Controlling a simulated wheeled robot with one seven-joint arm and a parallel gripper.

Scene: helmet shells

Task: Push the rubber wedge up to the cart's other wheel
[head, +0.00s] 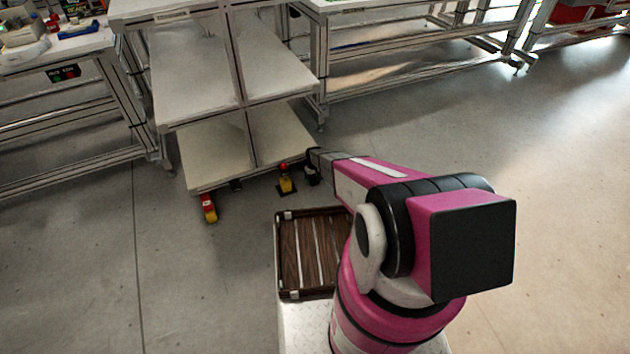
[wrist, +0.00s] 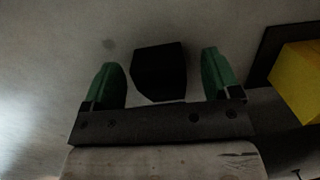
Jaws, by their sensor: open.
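The black rubber wedge (wrist: 159,70) is in the wrist view, between the two green fingertips of my gripper (wrist: 163,78). The fingers are open, with a small gap on each side of the wedge. In the head view my gripper (head: 312,173) is low, just right of the cart's right front wheel (head: 286,184), which is yellow with a red top. The wedge cannot be clearly told from the dark gripper there. The wheel's yellow part (wrist: 302,80) shows at the right of the wrist view. The cart (head: 190,85) has grey shelves; its left front wheel (head: 209,208) is red and yellow.
A brown slatted crate (head: 306,262) is beside my arm, in front of the cart. Workbenches stand left (head: 75,95) and behind right (head: 410,45) of the cart. The floor is clear at left and right. A small dark object (head: 236,185) lies under the cart's front edge.

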